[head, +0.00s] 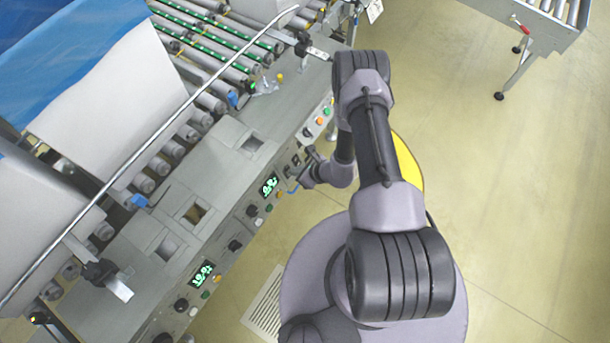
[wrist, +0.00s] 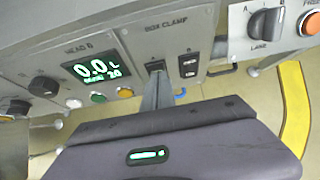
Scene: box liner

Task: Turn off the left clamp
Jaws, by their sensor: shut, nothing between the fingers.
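The panel labelled BOX CLAMP (wrist: 167,40) shows in the wrist view with two dark rocker switches side by side. The left clamp switch (wrist: 155,66) is partly hidden at its lower end by my gripper. The right clamp switch (wrist: 188,66) is fully visible. My gripper (wrist: 157,78) is shut and empty, its narrow fingertips at the lower edge of the left switch; I cannot tell whether they touch it. In the head view my gripper (head: 307,160) is at the front panel of the machine, and the switches are small there.
Left of the clamp panel is a green HEAD B display (wrist: 94,70) with buttons below and a black knob (wrist: 44,86). On the right is a LANE selector knob (wrist: 265,24). A blue loop (wrist: 180,93) hangs below the panel. Open floor (head: 500,190) lies to the right.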

